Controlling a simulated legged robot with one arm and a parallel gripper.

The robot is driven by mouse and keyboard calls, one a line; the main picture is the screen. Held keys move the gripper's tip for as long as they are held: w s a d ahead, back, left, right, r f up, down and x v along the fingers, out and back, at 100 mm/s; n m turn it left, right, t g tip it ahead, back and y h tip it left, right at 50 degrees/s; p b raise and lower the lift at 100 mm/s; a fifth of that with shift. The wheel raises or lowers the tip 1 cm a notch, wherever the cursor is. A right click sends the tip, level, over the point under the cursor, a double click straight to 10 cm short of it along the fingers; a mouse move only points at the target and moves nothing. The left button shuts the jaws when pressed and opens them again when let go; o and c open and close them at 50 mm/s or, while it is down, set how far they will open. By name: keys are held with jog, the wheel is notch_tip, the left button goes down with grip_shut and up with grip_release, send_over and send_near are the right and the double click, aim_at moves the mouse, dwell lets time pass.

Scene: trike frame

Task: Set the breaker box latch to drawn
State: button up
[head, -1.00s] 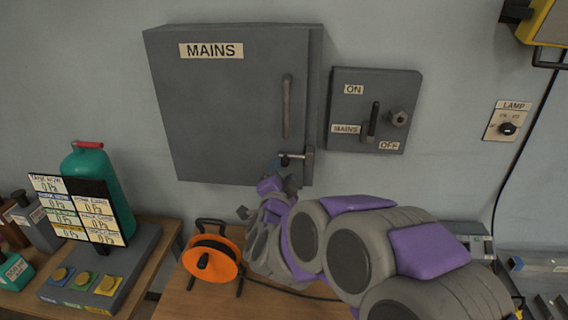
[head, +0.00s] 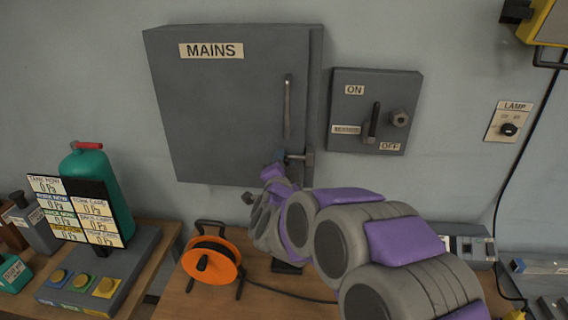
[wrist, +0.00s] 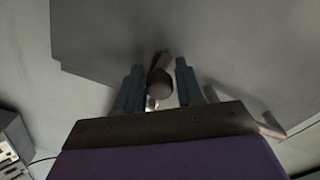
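The grey breaker box (head: 225,110) labelled MAINS hangs on the wall with its door closed and a long vertical handle (head: 288,105) on it. Its small latch (head: 304,157) sits at the lower right corner of the door. My gripper (head: 281,158) is at the latch in the head view, partly hidden by my arm. In the wrist view, the two blue-grey fingers of my gripper (wrist: 158,85) are apart, on either side of the latch's rounded knob (wrist: 160,83). A gap shows on both sides of the knob.
A switch box (head: 375,110) with ON and OFF labels is right of the breaker box. An orange cable reel (head: 211,266) stands on the bench below. A green cylinder (head: 100,190) and a display board (head: 85,212) stand at left.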

aim_at(273, 154)
jog(key=shift+f, duration=0.1)
grip_shut()
jog(key=a+p, duration=0.2)
jog(key=a, duration=0.1)
jog(key=shift+a, duration=0.25)
jog(key=shift+o, duration=2.1)
grip_release()
jog(key=shift+a, duration=0.1)
